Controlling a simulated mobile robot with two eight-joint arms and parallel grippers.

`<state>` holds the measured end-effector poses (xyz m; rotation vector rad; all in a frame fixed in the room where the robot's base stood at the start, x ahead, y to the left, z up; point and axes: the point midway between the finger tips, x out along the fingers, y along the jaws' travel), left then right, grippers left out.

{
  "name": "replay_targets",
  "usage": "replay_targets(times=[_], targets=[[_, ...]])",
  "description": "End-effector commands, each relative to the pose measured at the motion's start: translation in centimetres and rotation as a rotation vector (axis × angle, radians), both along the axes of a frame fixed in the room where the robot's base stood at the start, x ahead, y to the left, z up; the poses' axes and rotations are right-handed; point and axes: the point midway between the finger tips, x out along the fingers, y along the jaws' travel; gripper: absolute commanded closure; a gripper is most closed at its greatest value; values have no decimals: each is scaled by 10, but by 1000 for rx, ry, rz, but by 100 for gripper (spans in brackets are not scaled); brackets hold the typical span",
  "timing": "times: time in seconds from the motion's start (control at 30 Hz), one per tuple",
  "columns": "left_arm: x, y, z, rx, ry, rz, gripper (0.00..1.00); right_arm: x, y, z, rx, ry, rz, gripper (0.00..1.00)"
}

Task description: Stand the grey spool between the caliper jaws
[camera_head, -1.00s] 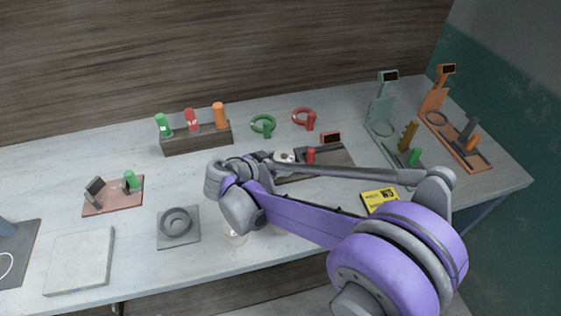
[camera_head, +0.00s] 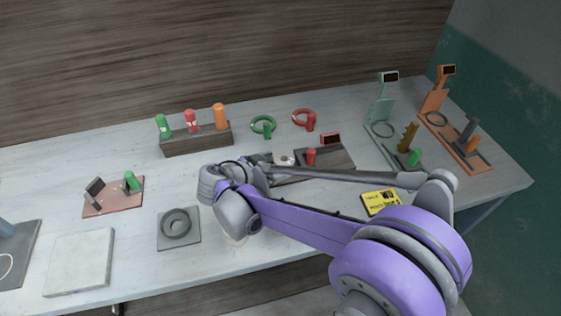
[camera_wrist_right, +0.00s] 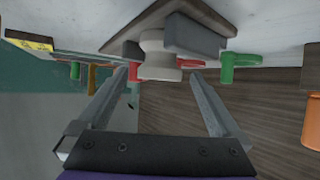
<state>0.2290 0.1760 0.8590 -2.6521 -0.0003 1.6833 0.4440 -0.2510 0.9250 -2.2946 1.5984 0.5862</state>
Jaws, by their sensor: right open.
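The pale grey spool (camera_head: 287,160) stands upright at the left part of the dark caliper board (camera_head: 340,158). In the right wrist view, which is turned over, the spool (camera_wrist_right: 158,58) sits beside a grey block (camera_wrist_right: 192,36) on the board. The block looks like a caliper jaw; a second jaw is not clear, so I cannot tell whether the spool is between both. My right gripper (camera_wrist_right: 161,71) is open, its fingers apart on either side of the spool's line, apparently not gripping it. In the head view my arm hides most of that gripper. My left gripper is not in view.
Green (camera_head: 385,130) and orange (camera_head: 440,120) gauges stand at the right. A rack (camera_head: 197,140) of coloured cylinders and two rings are behind. A grey ring pad (camera_head: 163,242) and pale slab (camera_head: 80,262) lie left.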

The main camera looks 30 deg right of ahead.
Motion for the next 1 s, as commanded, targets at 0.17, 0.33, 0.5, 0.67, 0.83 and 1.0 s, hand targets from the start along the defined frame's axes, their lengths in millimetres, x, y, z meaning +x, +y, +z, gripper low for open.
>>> replay_targets(times=[0.17,0.33,0.5,0.67,0.83,1.0], targets=[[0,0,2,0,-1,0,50,-12,35,20,1,1,6,0],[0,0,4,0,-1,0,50,-22,62,36,1,0,5,0],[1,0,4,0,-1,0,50,-29,79,46,0,0,2,0],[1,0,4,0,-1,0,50,-31,83,48,0,0,0,0],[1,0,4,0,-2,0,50,-31,83,48,0,0,0,0],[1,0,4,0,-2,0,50,-31,83,48,0,0,0,0]])
